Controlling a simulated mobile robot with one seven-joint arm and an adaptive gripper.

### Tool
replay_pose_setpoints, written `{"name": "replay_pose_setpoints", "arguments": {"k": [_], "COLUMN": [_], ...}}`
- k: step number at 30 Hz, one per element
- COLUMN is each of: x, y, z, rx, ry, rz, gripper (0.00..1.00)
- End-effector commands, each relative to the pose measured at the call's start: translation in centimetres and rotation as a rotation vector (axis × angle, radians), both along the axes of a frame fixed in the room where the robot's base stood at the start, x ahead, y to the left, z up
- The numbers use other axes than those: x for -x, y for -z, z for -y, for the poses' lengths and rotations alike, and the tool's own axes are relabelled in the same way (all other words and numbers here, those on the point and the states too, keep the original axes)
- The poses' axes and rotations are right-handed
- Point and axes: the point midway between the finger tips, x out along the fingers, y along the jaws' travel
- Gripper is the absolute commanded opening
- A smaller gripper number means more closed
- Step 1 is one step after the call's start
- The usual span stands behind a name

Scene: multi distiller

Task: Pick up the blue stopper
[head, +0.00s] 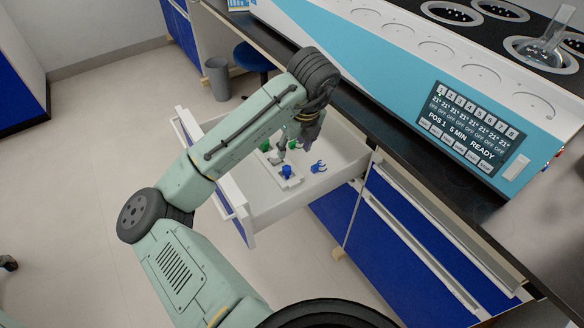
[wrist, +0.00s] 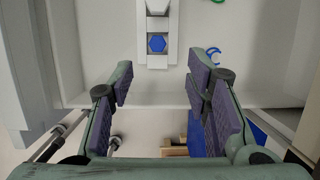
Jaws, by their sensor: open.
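A blue hexagon-topped piece, which looks like the blue stopper (head: 286,170), sits in a white holder (head: 292,183) inside the open drawer. In the wrist view the stopper (wrist: 157,43) shows from above, near the top middle, in a slot of the holder (wrist: 157,62). My gripper (wrist: 161,78) is open and empty. Its two fingers are spread to the left and right, and the stopper appears beyond the fingertips, between their lines. In the head view my gripper (head: 296,142) is over the drawer, and the arm partly hides it.
A blue C-shaped clip (head: 318,166) lies on the drawer floor right of the holder. A green piece (head: 265,146) is farther back in the drawer. The drawer's front panel (head: 222,185) and side walls stand around them. The black counter (head: 400,150) overhangs at the right.

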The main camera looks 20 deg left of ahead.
Motion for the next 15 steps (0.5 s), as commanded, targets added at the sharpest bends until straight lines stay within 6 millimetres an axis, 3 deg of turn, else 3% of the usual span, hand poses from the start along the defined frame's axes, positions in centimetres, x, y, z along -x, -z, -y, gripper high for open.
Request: {"name": "replay_pose_setpoints", "arguments": {"k": [9, 15], "x": [-0.3, -0.6], "y": [4.3, 5.8], "z": [-1.1, -1.4], "rx": [-0.006, -0.007], "ry": [0.004, 0.005], "rz": [-0.024, -0.021], "gripper": [0.44, 0.44]}}
